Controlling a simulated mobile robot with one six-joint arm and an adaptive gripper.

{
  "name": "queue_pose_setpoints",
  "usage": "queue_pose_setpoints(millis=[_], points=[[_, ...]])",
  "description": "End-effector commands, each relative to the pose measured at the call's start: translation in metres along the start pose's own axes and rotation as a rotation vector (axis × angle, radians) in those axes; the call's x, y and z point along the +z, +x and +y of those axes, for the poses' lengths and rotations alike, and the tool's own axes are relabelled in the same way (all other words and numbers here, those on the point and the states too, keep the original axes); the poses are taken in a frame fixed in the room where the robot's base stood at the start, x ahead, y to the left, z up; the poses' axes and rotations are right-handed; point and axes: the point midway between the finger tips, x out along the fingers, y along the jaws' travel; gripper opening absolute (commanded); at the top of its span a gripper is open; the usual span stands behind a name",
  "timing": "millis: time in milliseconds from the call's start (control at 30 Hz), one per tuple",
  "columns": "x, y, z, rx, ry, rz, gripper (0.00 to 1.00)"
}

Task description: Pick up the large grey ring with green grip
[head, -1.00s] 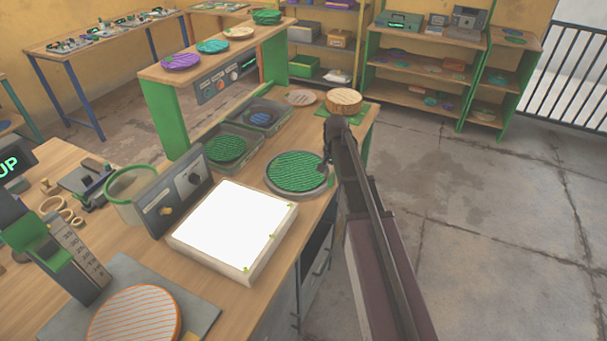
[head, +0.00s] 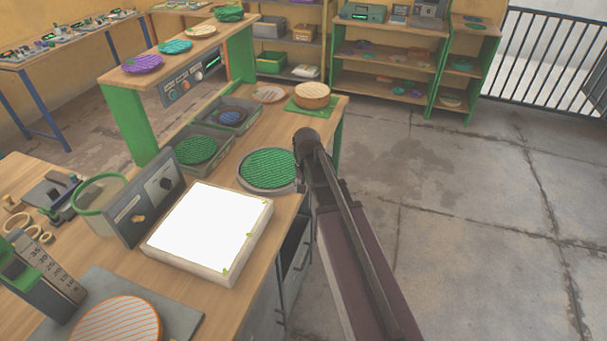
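A round grey rim (head: 242,180) with a green ribbed disc (head: 266,167) inside lies flat on the wooden bench, behind the bright white panel. A separate upright ring with a green rim (head: 76,199) stands at the left beside a grey control box; I cannot tell for certain which of the two the task means. My gripper (head: 302,172) is at the right edge of the grey rim, at the end of my dark arm. Its fingers are mostly hidden by the arm, so I cannot tell whether they are open or touch the rim.
The white lit panel (head: 209,228) and the control box (head: 146,205) stand in front of the disc. Grey trays (head: 213,152) hold a green and a blue disc behind it. A wooden round block (head: 312,94) sits farther back. Open floor lies to the right.

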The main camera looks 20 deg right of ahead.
Motion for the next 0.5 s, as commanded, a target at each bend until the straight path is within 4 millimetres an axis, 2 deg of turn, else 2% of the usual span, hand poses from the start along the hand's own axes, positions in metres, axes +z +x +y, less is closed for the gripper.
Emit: queue_pose_setpoints(millis=[33,200,333,500], points=[[0.027,0.0,0.005,0.001,-0.043,0.0,0.6],[0.082,0.0,0.013,0.004,-0.191,-0.001,0.6],[0.11,0.0,0.018,0.006,-0.274,-0.002,0.6],[0.125,0.0,0.021,0.006,-0.326,-0.003,0.6]])
